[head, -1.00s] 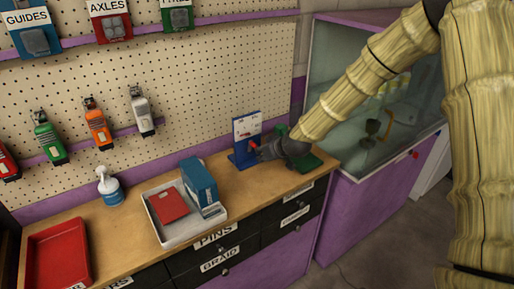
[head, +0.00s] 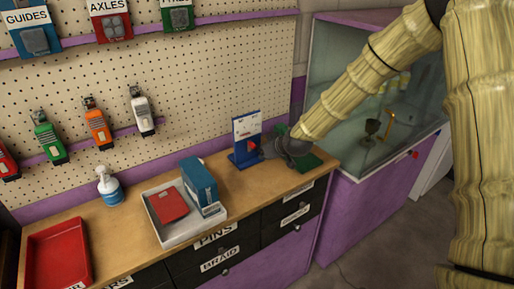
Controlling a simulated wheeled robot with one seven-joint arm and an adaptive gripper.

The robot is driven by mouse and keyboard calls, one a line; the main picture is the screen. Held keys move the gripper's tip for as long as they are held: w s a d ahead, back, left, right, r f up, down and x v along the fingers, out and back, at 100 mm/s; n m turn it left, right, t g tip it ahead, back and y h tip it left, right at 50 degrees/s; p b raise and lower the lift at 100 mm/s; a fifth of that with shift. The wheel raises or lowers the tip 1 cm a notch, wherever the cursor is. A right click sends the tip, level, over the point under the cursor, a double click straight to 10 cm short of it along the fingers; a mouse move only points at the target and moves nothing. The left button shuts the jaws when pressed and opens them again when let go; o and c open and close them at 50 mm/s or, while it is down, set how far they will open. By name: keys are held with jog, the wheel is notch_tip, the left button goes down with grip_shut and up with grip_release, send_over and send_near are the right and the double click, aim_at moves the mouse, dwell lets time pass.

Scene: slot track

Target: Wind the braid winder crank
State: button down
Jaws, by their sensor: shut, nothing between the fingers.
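The braid winder (head: 243,137) is a blue upright stand with a white printed panel, at the right part of the wooden workbench. Its red crank (head: 253,146) shows on the right side of the stand. My gripper (head: 264,151) is shut and empty, just right of the red crank. The gap between fingertips and crank is too small to judge, so I cannot tell whether they touch. My dark wrist hides part of the bench behind it.
A green item (head: 308,163) lies right of my gripper, partly hidden. A grey tray (head: 178,238) holds a red item and a blue box (head: 199,183). A red tray (head: 58,255) and a spray bottle (head: 109,187) stand left. A glass case (head: 345,95) stands right.

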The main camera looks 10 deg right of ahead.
jog(key=shift+s+d+p, duration=0.1)
jog(key=shift+s+d, duration=0.25)
jog(key=shift+s, duration=0.65)
jog(key=shift+s+d+p, duration=0.1)
jog(key=shift+s+d, duration=0.3)
jog(key=shift+s, duration=0.65)
jog(key=shift+s+d+p, duration=0.1)
jog(key=shift+s+d, duration=0.25)
jog(key=shift+s, duration=0.65)
